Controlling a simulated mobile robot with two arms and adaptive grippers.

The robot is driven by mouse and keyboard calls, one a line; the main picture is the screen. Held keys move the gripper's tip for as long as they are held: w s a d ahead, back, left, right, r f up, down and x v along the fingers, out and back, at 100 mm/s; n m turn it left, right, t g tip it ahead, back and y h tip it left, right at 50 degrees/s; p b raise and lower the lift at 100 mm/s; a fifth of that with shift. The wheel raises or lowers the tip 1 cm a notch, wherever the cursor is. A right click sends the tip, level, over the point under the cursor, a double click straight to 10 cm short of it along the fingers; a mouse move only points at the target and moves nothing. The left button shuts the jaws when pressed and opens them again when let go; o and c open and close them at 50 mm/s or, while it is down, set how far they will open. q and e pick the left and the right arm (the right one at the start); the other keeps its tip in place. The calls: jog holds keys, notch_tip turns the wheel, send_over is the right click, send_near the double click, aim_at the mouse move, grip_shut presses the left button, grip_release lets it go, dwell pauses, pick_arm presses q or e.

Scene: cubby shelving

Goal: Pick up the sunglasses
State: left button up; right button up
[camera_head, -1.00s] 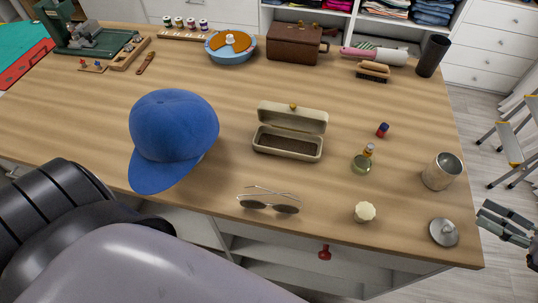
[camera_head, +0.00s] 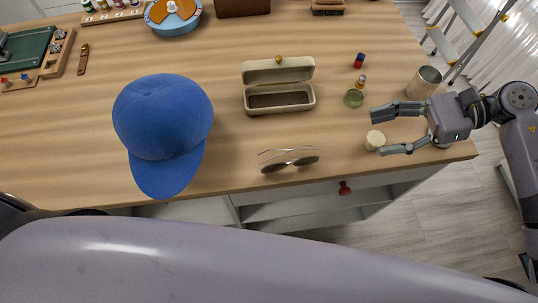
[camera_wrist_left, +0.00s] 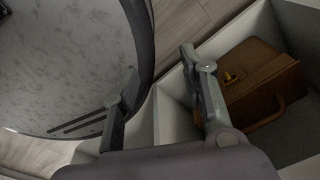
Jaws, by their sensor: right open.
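The sunglasses (camera_head: 290,165) lie on the wooden table near its front edge, dark lenses toward the edge and thin temples behind. My right gripper (camera_head: 383,132) comes in from the right. It is open and empty, its fingers pointing left beside a small cream round object, with a clear gap between it and the sunglasses. In the left wrist view, my left gripper (camera_wrist_left: 158,95) has its fingers spread with nothing between them. It is away from the sunglasses, which do not show there.
On the table (camera_head: 240,160) are a blue cap (camera_head: 160,125) left of the sunglasses, an open cream case (camera_head: 279,92) behind them, a cream round object (camera_head: 375,140) and a metal cup (camera_head: 423,82). A brown briefcase (camera_wrist_left: 262,85) sits in a cubby in the left wrist view.

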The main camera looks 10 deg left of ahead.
jog(key=p, duration=0.2)
send_near(308, 148)
jog(key=p+x, duration=0.1)
jog(key=x, duration=0.3)
jog(key=shift+s+a+f+p, duration=0.1)
jog(key=shift+a+f+p, duration=0.15)
jog(key=shift+a+p, duration=0.15)
jog(key=p+x, duration=0.1)
jog(key=x, duration=0.3)
jog(key=shift+s+a+f, duration=0.1)
jog(key=shift+s+a, duration=0.05)
jog(key=shift+a, duration=0.25)
jog(key=shift+a+f, duration=0.2)
jog(key=shift+a, duration=0.05)
pick_arm(q)
jog(key=r, duration=0.2)
jog(key=d+r, duration=0.1)
jog(key=r, duration=0.2)
jog(key=shift+w+d+r, duration=0.1)
jog(key=shift+d+r, duration=0.2)
jog(key=shift+d, duration=0.1)
jog(key=shift+d, duration=0.15)
pick_arm(e)
jog(key=shift+d, duration=0.1)
